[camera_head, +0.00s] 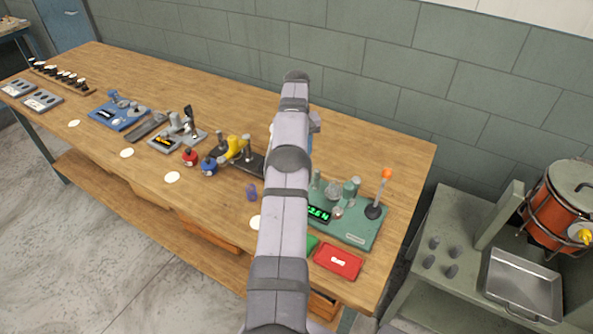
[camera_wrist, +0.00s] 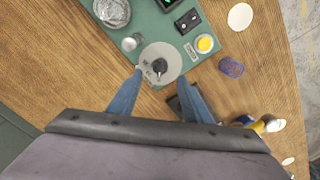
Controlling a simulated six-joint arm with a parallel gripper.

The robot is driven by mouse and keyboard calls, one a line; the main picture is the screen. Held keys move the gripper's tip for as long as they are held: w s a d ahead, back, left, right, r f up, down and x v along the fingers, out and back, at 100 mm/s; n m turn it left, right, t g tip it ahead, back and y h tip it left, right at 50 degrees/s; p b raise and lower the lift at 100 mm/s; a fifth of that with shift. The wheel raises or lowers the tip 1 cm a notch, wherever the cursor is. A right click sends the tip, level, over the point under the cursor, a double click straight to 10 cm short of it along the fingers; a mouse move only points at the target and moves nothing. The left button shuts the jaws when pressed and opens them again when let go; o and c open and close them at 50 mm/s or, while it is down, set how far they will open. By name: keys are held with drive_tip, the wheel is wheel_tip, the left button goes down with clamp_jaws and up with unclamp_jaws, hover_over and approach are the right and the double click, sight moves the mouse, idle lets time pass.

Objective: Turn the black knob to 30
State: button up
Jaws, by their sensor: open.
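The black knob (camera_wrist: 159,66) sits on a round grey dial plate (camera_wrist: 173,56) on a green panel (camera_wrist: 152,27) in the wrist view. The marks on the dial are too small to read. My gripper (camera_wrist: 160,76) is open, with one blue finger on each side of the dial and the knob between them. I cannot tell whether the fingers touch anything. In the head view the green panel (camera_head: 362,234) shows right of my arm, with a lit green display (camera_head: 319,213). My arm hides the knob and the gripper there.
Beside the dial are a small silver post (camera_wrist: 130,43) and a yellow button (camera_wrist: 205,44). A purple cylinder (camera_wrist: 231,67) stands off the panel. An orange-tipped lever (camera_head: 386,175) rises at the panel's right, and a red tray (camera_head: 338,261) lies in front. Several devices line the table's left.

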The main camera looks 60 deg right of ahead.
drive_tip(key=shift+f+p, duration=1.1)
drive_tip(key=shift+f, duration=2.6)
drive_tip(key=c, duration=1.1)
